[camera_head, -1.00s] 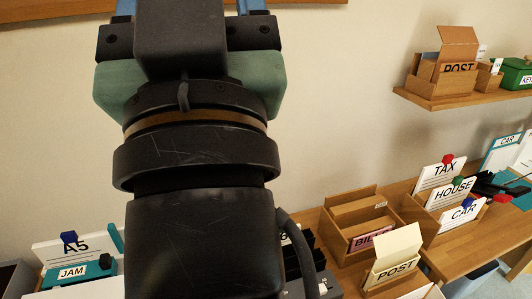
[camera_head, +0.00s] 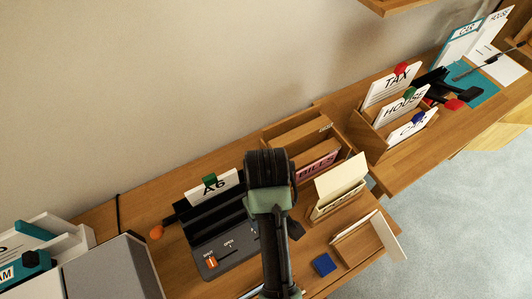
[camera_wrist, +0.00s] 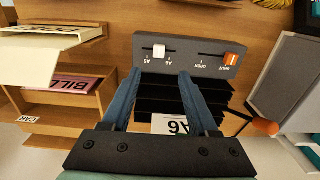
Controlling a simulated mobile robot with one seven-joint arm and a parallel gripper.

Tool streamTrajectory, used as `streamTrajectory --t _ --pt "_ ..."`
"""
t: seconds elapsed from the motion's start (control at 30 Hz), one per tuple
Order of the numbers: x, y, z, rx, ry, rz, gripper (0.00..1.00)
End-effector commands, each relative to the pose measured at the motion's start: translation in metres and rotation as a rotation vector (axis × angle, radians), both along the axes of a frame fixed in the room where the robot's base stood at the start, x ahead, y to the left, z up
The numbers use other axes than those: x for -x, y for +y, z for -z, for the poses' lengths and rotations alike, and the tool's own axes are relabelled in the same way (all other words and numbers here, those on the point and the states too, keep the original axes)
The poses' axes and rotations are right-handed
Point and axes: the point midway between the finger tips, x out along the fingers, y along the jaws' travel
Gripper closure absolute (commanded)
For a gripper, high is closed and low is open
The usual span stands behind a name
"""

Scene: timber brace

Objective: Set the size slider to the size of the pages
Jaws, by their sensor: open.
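The dark grey binding machine (camera_wrist: 185,62) has a white size slider knob (camera_wrist: 159,50) in a slot, with A5 and A6 marks beside it. The knob sits between the slot's ends; I cannot tell which mark it matches. The machine's orange lever (camera_wrist: 231,59) is at the SHUT end of its own slot. My gripper (camera_wrist: 160,74) is open and empty, its blue fingers pointing toward the slider, apart from the knob. A white page marked A6 (camera_head: 210,187) with a green clip stands behind the machine (camera_head: 222,254); it shows partly between the fingers in the wrist view (camera_wrist: 170,124).
A wooden box with a pink BILLS folder (camera_head: 318,167), a cream card file (camera_head: 340,187) and a rack with TAX, HOUSE and CAR cards stand to the right. A blue block (camera_head: 324,264) sits near the front edge.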

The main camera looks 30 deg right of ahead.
Motion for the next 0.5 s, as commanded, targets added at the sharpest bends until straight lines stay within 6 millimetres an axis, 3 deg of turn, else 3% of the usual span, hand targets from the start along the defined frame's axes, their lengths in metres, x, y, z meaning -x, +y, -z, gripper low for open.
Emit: streamTrajectory --t 0.5 --pt "0.000 0.001 0.098 0.000 -0.001 0.001 0.40"
